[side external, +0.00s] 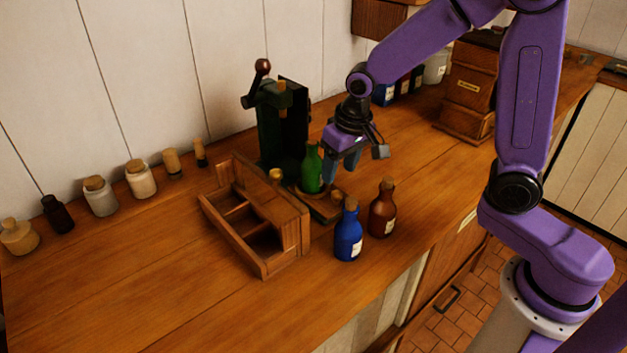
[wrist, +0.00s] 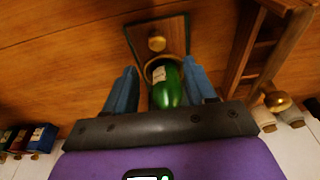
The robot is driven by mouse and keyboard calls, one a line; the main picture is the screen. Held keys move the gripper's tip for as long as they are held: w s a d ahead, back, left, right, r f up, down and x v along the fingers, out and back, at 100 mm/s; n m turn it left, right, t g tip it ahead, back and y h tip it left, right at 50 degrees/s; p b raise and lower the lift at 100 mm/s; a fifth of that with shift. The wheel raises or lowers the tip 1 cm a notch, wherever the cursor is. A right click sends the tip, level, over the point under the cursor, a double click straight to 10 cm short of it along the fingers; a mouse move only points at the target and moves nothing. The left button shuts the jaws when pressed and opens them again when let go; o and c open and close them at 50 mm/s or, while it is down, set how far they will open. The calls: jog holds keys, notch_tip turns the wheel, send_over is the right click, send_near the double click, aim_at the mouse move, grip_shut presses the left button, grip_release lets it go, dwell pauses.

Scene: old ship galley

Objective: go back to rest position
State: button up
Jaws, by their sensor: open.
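My gripper (side external: 341,172) is open and empty, just right of the green bottle (side external: 313,168) in the side view. In the wrist view the green bottle (wrist: 166,88) shows between the two blue fingers of my gripper (wrist: 160,70), with a gap on each side. The bottle stands upright on a small wooden base (side external: 325,208), its foot in a brass ring (wrist: 149,70). A brass-coloured knob (wrist: 157,43) sits on the same base. My fingers partly overlap the area behind the bottle in the side view.
A dark green lever press (side external: 268,130) stands behind the bottle. A divided wooden caddy (side external: 238,235) is to the left. A blue bottle (side external: 348,232) and a brown bottle (side external: 382,210) stand in front. Jars line the wall. The counter's front left is clear.

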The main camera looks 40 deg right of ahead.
jog(key=s+a+r+n+y, duration=0.2)
jog(key=s+a+r, duration=0.2)
jog(key=s+r, duration=0.35)
jog(key=s+d+f+n+g, duration=0.1)
jog(key=s+d+f+n, duration=0.1)
jog(key=s+n, duration=0.3)
jog(key=s+d+f+n+g+h, duration=0.1)
jog(key=s+d+n, duration=0.4)
jog(key=s, duration=0.8)
jog(key=shift+s+f+n+h, duration=0.3)
jog(key=shift+s+f, duration=0.1)
jog(key=shift+f, duration=0.15)
